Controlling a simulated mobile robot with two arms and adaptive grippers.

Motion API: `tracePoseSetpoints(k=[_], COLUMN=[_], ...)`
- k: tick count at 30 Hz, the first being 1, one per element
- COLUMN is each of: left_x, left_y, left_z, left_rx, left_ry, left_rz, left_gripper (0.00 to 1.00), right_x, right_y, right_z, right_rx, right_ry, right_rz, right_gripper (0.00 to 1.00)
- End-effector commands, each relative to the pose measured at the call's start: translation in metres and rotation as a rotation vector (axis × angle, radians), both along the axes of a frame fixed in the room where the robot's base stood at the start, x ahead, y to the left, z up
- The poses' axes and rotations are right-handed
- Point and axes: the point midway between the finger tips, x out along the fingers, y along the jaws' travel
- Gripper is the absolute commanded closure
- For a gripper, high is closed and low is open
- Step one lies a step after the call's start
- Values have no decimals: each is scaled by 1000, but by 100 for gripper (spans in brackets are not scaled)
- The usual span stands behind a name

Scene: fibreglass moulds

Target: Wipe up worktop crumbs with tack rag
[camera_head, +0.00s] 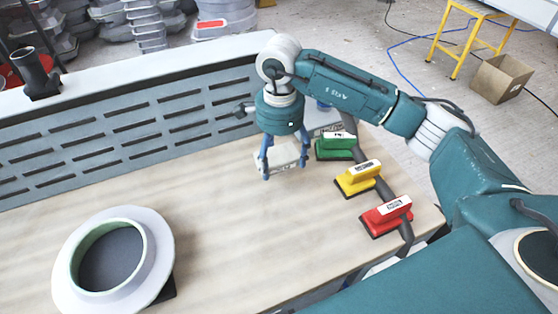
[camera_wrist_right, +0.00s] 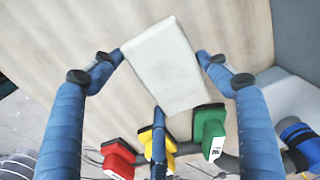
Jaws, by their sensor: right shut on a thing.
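My right gripper (camera_head: 285,172) points down over the back right of the wooden worktop (camera_head: 220,210). It is shut on a pale cream folded pad, which looks like the tack rag (camera_head: 272,158). No crumbs can be made out on the bare wood. My left gripper is not in view.
Green (camera_head: 335,146), yellow (camera_head: 357,178) and red (camera_head: 386,215) handled blocks stand along the worktop's right end, close to the right gripper. A pale ring-shaped mould (camera_head: 160,240) sits front left. A grey slotted panel (camera_head: 130,135) bounds the back. The middle is clear.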

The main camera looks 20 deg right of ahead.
Motion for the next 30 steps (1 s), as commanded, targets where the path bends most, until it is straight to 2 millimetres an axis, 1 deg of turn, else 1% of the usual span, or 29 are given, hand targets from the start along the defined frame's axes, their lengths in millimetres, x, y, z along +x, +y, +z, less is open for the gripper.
tracePoseSetpoints(k=[1,3,10,30], left_x=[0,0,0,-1], left_y=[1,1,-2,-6], left_z=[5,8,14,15], left_rx=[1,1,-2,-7], left_ry=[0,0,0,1], left_rz=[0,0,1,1], left_gripper=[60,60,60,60], right_x=[1,0,0,-1], right_y=[-1,-2,-3,-3], right_z=[8,14,28,30], right_rx=[-1,-1,0,1], right_ry=[-2,-2,-1,-1], right_rz=[-2,-3,-6,2], right_gripper=[45,45,45,45])
